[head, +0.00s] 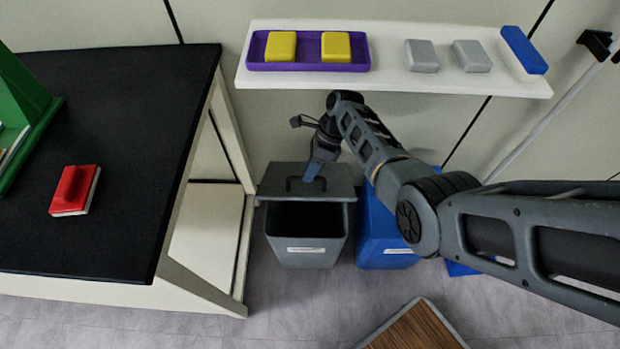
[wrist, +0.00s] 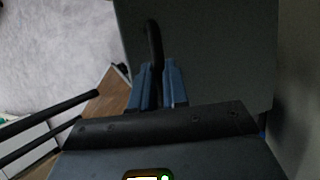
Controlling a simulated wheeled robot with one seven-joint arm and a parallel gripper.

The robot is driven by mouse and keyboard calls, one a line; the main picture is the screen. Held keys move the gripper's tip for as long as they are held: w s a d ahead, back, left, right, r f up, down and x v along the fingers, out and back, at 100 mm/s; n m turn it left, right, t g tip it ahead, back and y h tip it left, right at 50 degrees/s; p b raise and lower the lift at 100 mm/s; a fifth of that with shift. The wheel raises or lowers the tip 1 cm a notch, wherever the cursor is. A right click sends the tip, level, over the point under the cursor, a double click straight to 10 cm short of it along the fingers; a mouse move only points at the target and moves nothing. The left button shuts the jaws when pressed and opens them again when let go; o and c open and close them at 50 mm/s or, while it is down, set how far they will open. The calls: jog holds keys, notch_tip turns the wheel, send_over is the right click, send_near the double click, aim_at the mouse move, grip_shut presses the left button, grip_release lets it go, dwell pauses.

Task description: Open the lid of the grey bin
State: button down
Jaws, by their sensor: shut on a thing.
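The grey bin (head: 305,252) stands on the floor between the black-topped table and a blue bin. Its lid (head: 338,190) is raised at the back, so the dark inside of the bin shows from above. In the wrist view the handle (wrist: 154,45) is a black loop that runs between the two blue fingers of my gripper (wrist: 158,85). My gripper is shut on this handle. The lid (wrist: 215,50) fills much of the wrist view behind it.
The blue bin (head: 385,240) stands close on the right, partly behind my arm. A white shelf (head: 390,80) hangs above. A brown wooden surface (head: 415,330) lies in front.

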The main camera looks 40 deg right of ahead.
jog(key=shift+w+d+r, duration=0.2)
jog(key=shift+w+d, duration=0.1)
jog(key=shift+w, duration=0.1)
jog(key=c, duration=1.1)
grip_release()
jog(key=shift+s+f, duration=0.1)
